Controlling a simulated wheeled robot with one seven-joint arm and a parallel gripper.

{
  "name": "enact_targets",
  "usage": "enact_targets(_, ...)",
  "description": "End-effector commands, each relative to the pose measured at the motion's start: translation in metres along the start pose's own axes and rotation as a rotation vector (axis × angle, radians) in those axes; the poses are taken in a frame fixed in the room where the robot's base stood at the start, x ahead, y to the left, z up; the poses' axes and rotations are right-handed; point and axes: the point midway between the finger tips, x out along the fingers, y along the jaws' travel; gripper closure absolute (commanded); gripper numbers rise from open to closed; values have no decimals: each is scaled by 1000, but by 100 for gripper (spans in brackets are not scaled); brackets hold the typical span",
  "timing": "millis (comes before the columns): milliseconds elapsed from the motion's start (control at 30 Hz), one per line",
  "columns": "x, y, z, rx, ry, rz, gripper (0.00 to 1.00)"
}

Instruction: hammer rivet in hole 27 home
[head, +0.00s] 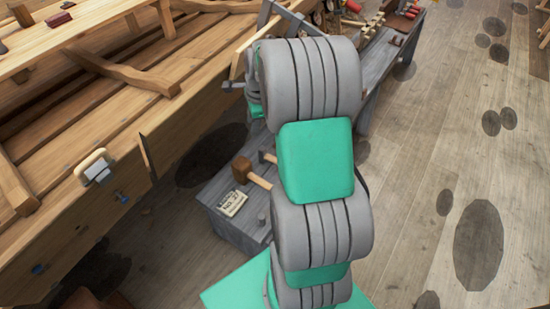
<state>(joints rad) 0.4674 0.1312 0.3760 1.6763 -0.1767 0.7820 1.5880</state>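The hull (110,130) fills the left side, its planks running diagonally. Small blue fittings (122,198) and (38,269) sit on its outer side. They may be rivets, but no hole number is legible there. A mallet with a brown block head (242,169) and pale handle lies on the low grey bench (240,238). A card (232,204) reading "No. 27" lies at the bench's near end. My grey and green arm crosses the middle. My gripper is hidden behind it.
A pale block with a grey metal piece (95,168) sits at the hull's upper edge. A thin dark strip (148,158) stands beside it. A grey cylinder (262,217) stands on the bench. Red-handled tools (352,7) lie farther back.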

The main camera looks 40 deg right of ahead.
Motion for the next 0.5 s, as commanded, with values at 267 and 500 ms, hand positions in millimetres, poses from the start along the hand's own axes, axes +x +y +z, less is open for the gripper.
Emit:
enact_targets(267,151,-3,-88,646,-20,51,63)
enact_targets(500,171,-2,-100,758,-24,58,63)
